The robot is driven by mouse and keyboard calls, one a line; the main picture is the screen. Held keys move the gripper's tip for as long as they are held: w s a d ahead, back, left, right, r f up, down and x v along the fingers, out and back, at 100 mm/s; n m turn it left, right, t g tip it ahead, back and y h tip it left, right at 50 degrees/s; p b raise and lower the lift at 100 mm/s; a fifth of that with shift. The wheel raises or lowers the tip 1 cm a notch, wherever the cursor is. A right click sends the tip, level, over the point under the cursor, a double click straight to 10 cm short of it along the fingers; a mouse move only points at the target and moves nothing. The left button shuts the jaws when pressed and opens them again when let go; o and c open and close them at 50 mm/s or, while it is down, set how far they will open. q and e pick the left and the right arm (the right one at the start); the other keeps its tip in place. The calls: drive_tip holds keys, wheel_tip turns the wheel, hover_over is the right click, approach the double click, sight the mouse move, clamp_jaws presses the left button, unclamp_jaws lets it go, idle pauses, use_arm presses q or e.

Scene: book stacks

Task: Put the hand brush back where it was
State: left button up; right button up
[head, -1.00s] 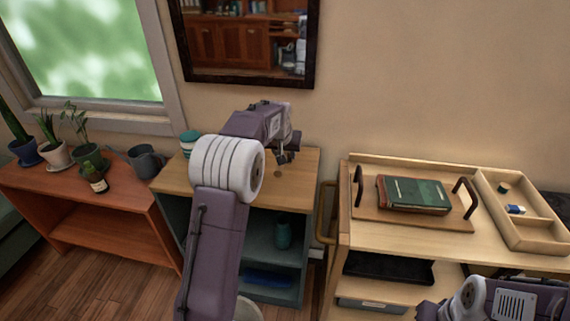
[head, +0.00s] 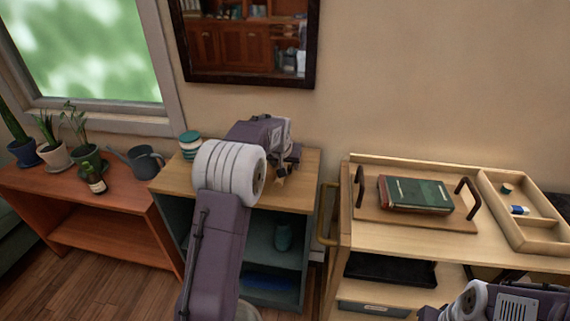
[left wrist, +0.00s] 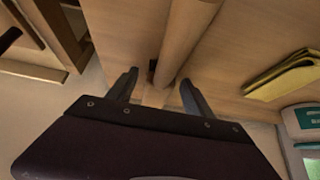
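My left gripper (head: 285,170) is over the right part of the wooden top of the blue-grey shelf unit (head: 288,196). In the left wrist view its two fingers (left wrist: 158,80) stand apart. A round wooden bar, apparently the hand brush's handle (left wrist: 186,40), reaches between the fingertips, with a gap on its left side. A small dark patch shows beside it. In the head view only a small brown bit of it (head: 279,181) shows below the gripper; my arm hides the rest. The right arm enters at the bottom right, its fingertips out of view.
A yellow cloth (left wrist: 282,74) and a teal and white tub (left wrist: 304,122) are on the same top. A wooden cart (head: 335,235) with a tray of books stands to the right. A red-brown shelf (head: 95,194) with plants and a watering can (head: 146,162) is left.

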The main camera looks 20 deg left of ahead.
use_arm(q)
drive_tip(key=shift+r, duration=0.2)
drive_tip(key=p+v, duration=0.2)
drive_tip(key=v, duration=1)
drive_tip(key=shift+a, duration=0.1)
